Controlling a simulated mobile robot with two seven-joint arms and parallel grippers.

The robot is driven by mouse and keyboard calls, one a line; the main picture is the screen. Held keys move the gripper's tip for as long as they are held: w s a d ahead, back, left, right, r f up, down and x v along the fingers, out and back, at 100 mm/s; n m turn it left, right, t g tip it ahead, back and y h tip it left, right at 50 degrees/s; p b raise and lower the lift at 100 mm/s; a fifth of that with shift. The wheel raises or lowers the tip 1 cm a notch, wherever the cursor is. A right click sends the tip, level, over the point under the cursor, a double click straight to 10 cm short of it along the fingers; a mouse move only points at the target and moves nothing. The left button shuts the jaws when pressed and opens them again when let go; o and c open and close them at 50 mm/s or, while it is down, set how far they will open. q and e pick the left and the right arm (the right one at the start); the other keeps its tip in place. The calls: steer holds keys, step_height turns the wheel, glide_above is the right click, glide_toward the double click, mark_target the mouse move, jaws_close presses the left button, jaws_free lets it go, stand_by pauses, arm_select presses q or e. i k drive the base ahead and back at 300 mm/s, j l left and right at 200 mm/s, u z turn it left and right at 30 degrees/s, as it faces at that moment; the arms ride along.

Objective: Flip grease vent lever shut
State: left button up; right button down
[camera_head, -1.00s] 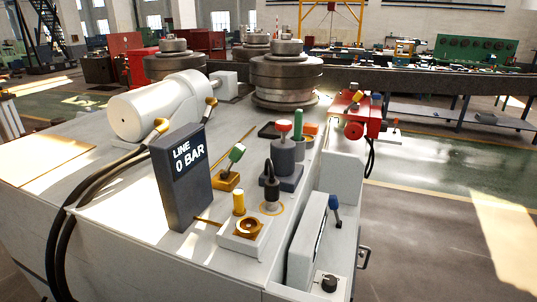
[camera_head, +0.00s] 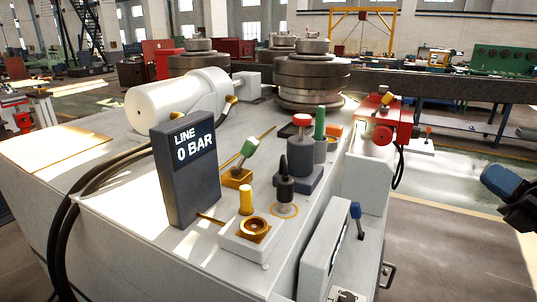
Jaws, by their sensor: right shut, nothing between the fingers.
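A lever with a green grip (camera_head: 247,152) and a pale tip stands tilted up to the right on a brass block (camera_head: 237,179), behind the grey display reading "LINE 0 BAR" (camera_head: 187,165). It looks like the vent lever, though no label shows. A brass fitting with a round opening (camera_head: 255,227) and a yellow-capped post (camera_head: 246,199) sit on a white block in front. My right gripper (camera_head: 492,178) is at the right edge, partly cut off, shut and empty, well apart from the levers. My left gripper is out of view.
A red-topped knob (camera_head: 302,120), a green post (camera_head: 320,122) and a black-handled stick (camera_head: 285,184) stand right of the lever. A blue-handled lever (camera_head: 356,211) is on the side box. Black hoses (camera_head: 88,190) run at the left. Floor space at right is open.

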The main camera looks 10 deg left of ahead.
mark_target(251, 145)
steer(key=i+j, duration=0.1)
steer(key=j, duration=0.4)
steer(key=i+j, duration=0.1)
steer(key=j, duration=0.85)
steer(key=i, duration=0.05)
